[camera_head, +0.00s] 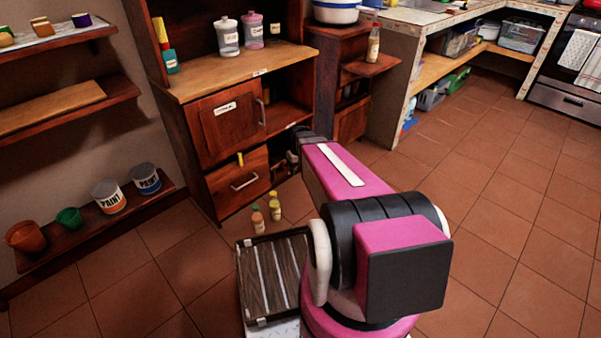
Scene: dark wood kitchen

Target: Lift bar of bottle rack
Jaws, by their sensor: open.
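My arm reaches forward to the lower part of the wooden cabinet. My gripper (292,156) is a small dark shape beyond the end of the pink link, which hides much of it. It is open. It is in front of the narrow lower opening to the right of the drawer. I cannot make out a bar clearly; the bottle rack may be in that dark opening. I cannot tell whether the gripper touches anything.
A side shelf (372,67) holds one bottle (373,44). Wall shelves with paint cans (108,197) stand at left. The tiled floor at right is clear.

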